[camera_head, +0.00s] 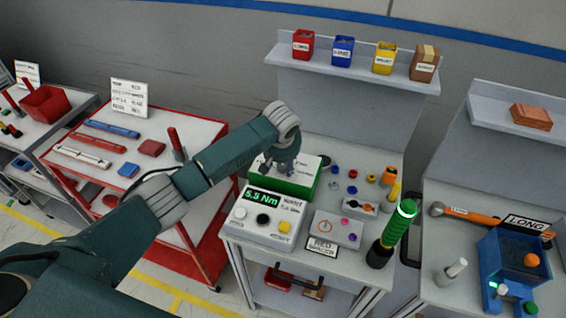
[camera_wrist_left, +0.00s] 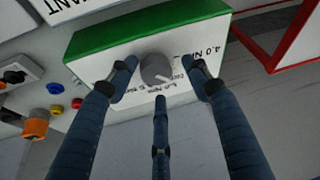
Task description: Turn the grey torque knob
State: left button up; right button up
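The grey torque knob (camera_wrist_left: 157,70) sits on the white face of a green-edged box (camera_wrist_left: 100,62), with "4.0 N" printed beside it. In the head view this box (camera_head: 293,188) stands on the middle workbench, and my gripper hides the knob there. My left gripper (camera_head: 277,170) is over the box. In the left wrist view its three fingers (camera_wrist_left: 162,82) are spread open around the knob, with gaps on both sides. Whether any finger touches the knob I cannot tell. My right gripper is not in view.
A box with a "5.5 Nm" display (camera_head: 262,218) and buttons stands just in front. Several small coloured parts lie to the right, with a green-lit cylinder (camera_head: 398,228) at the bench's right edge. A shelf (camera_head: 350,68) with several small bins is behind. A red cart (camera_head: 185,235) stands left.

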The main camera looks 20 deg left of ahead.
pick_arm(q)
jog(key=shift+s, duration=0.1)
jog(key=v, duration=1.2)
